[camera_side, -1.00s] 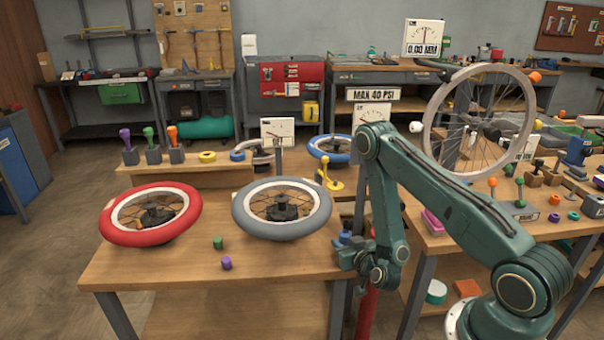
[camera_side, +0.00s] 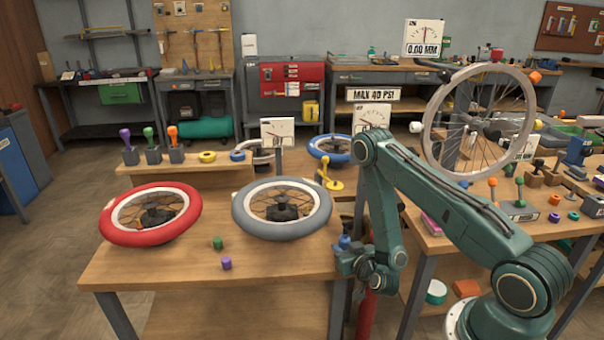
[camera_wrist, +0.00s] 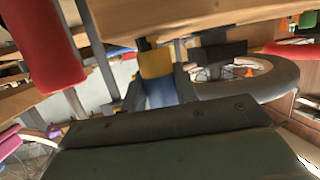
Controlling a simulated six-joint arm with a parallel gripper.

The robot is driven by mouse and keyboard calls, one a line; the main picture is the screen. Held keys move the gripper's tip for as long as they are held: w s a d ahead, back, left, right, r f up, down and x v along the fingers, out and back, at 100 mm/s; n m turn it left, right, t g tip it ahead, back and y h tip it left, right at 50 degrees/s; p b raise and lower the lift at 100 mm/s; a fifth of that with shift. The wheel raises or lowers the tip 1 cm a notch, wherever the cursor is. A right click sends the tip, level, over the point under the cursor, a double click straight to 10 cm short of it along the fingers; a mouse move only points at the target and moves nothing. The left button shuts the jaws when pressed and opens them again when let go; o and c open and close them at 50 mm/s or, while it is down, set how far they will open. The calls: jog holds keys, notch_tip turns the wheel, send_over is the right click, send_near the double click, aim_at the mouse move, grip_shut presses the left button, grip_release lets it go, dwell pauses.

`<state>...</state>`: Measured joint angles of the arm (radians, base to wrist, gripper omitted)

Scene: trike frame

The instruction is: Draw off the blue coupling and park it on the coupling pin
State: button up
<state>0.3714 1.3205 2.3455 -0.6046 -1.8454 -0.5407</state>
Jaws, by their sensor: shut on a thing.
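My gripper (camera_side: 350,262) is at the front right edge of the wooden bench, low beside the grey-tyred wheel. Its jaws are shut on the blue coupling (camera_side: 344,241), of which a small blue part shows above them. In the wrist view the blue coupling (camera_wrist: 160,92) sits between the grey jaws, with a yellow piece (camera_wrist: 155,63) just beyond it. I cannot tell whether the two touch. I cannot pick out the coupling pin with certainty in either view.
The grey-tyred wheel (camera_side: 240,212) and a red-tyred wheel (camera_side: 120,233) lie on the bench. A red post (camera_wrist: 42,50) rises close by in the wrist view. The bench's front left is clear.

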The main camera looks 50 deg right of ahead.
aim_at(345, 233)
jog(key=shift+f, duration=0.3)
jog(key=o, duration=1.1)
jog(key=shift+o, duration=0.2)
jog(key=shift+r, duration=0.15)
notch_tip(345, 233, up, 9)
jog(key=shift+r, duration=0.1)
jog(key=w+a+r+n+y, duration=0.4)
jog(key=a+r+y, duration=0.1)
jog(key=r, duration=0.4)
jog(key=w+a+r+n+t+y, duration=0.1)
jog(key=w+a+r+n+y, duration=0.4)
jog(key=r, duration=0.3)
jog(key=shift+a+r+t+y, duration=0.3)
jog(key=shift+a+r+y, duration=0.1)
jog(key=shift+a, duration=0.45)
